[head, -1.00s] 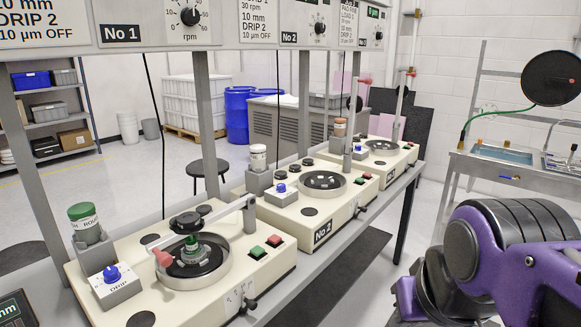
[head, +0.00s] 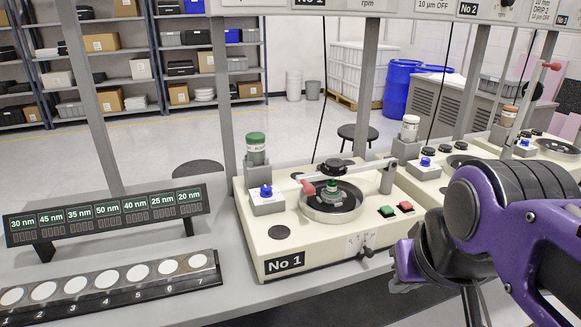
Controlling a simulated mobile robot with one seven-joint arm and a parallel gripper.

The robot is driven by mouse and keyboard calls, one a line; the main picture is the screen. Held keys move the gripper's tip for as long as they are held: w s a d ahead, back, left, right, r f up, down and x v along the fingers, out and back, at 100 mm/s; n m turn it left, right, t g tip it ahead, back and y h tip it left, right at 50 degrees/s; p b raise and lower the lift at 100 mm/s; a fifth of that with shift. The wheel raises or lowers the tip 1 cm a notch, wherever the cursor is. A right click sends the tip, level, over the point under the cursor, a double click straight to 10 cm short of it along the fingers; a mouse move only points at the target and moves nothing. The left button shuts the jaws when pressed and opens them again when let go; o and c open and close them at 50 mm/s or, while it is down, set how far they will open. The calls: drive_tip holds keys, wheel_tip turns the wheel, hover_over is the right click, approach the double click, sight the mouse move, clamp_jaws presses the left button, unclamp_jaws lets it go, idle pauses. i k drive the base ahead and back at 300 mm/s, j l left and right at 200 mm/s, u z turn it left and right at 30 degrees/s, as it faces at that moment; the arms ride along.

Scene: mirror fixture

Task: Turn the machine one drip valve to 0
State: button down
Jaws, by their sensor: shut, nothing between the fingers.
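Machine one (head: 300,240), a cream bench unit with a "No 1" plate, stands in the middle of the head view. My purple arm shows at the right, to the right of machine one and apart from the valve.
A round plate with a swing arm (head: 331,201) and green (head: 387,211) and red (head: 405,206) buttons sit on machine one. A nm display (head: 105,213) and a tray of white discs (head: 110,287) are at left. Machine two (head: 412,180) stands beyond at right.

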sight(266, 191)
drive_tip(key=u, duration=0.2)
drive_tip(key=i+u, duration=0.6)
drive_tip(key=u, duration=0.25)
drive_tip(key=j+z, duration=0.2)
drive_tip(key=l+u, duration=0.2)
